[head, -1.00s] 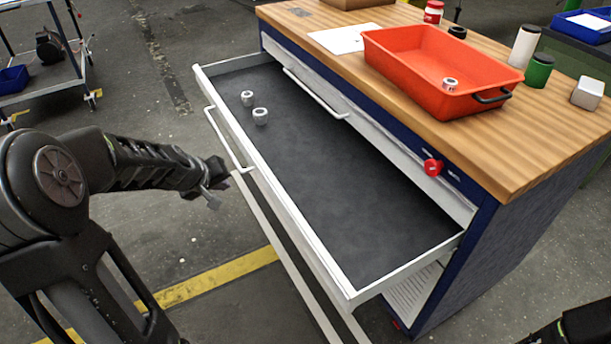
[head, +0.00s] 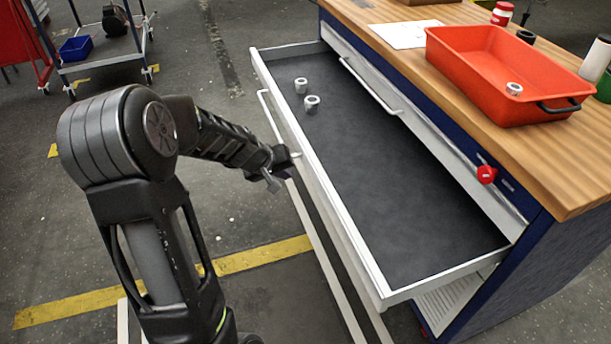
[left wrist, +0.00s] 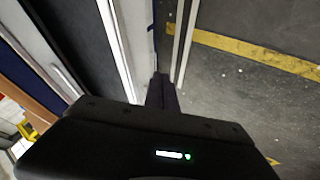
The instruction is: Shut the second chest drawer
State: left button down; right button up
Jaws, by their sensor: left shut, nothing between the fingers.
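The second chest drawer (head: 400,190) is pulled far out of the blue and white chest (head: 560,255). It has a dark floor and white walls, and two small grey-white round parts (head: 306,94) sit in it. Its bar handle (head: 268,115) is on the outer front. My left gripper (head: 286,165) is shut and empty, close to the drawer's front near the handle's lower end; contact cannot be told. In the left wrist view the shut fingers (left wrist: 160,92) are beside the drawer's white front edge (left wrist: 118,45). My right gripper is out of view.
The drawer above, with a bar handle (head: 372,88), is shut. A red knob (head: 486,174) sticks out from the chest. An orange tray (head: 480,85) stands on the wooden top. A cart (head: 105,55) stands at the back left.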

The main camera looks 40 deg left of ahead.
pick_arm(q)
jog(key=shift+w+d+f+p, duration=0.3)
jog(key=shift+w+f, duration=0.4)
jog(key=shift+w, duration=0.4)
jog(key=shift+w+d+f+p, duration=0.2)
jog(key=shift+w+d+f, duration=0.15)
jog(key=shift+w+f, duration=0.6)
jog(key=shift+w+d+f+p, duration=0.3)
jog(key=shift+w+f, duration=0.2)
jog(key=shift+w, duration=0.75)
